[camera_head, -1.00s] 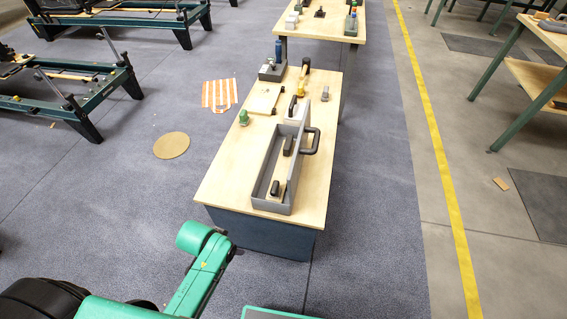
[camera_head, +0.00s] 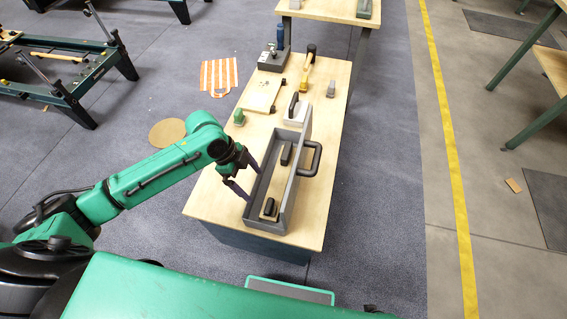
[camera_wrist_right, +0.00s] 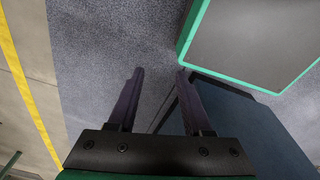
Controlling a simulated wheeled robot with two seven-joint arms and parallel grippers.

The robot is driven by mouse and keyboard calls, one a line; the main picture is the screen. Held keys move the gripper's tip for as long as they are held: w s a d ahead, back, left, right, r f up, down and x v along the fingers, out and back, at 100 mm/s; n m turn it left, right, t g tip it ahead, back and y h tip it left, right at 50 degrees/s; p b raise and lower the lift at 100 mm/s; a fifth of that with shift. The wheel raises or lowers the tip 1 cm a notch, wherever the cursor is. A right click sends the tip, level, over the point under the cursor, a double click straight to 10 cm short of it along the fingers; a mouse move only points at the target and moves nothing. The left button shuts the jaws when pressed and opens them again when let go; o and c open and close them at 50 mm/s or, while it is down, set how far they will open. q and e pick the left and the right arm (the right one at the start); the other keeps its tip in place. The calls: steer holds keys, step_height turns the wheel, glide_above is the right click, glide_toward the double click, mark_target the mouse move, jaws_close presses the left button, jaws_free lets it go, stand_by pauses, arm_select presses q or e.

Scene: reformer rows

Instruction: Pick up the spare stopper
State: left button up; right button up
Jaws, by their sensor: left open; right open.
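I cannot tell for sure which piece is the spare stopper. A long grey tray (camera_head: 290,207) with a black handle stands on the wooden bench top. Inside it lie two small dark pieces, one at the near end (camera_head: 269,207) and one farther back (camera_head: 286,153); each seems to have a pale base. A small green piece (camera_head: 239,118) and a small grey piece (camera_head: 331,89) stand on the bench outside the tray. My left gripper (camera_head: 254,186) is open and empty, at the tray's left wall. My right gripper (camera_wrist_right: 160,72) is open and empty over the floor.
The bench (camera_head: 210,195) also bears a white block with a black handle (camera_head: 294,108), a flat board (camera_head: 262,95), a yellow-handled tool (camera_head: 306,75) and a grey block with a blue-handled item (camera_head: 272,60). Bare wood lies right of the tray. A striped cloth (camera_head: 218,75) lies on the floor.

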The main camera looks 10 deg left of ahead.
arm_select(q)
glide_above(269, 205)
steer(key=a, duration=0.2)
step_height(269, 205, down, 5)
steer(key=x, duration=0.4)
steer(key=p+x, duration=0.1)
steer(key=x, duration=0.1)
steer(key=shift+a+f, duration=0.2)
steer(key=shift+f, duration=0.35)
steer(key=shift+d+f, duration=0.1)
steer(key=shift+f, duration=0.05)
steer(key=shift+c, duration=0.9)
steer(key=shift+w, duration=0.15)
jaws_close()
arm_select(e)
steer(key=s, duration=0.4)
steer(key=shift+s+r, duration=0.1)
steer(key=shift+r, duration=0.3)
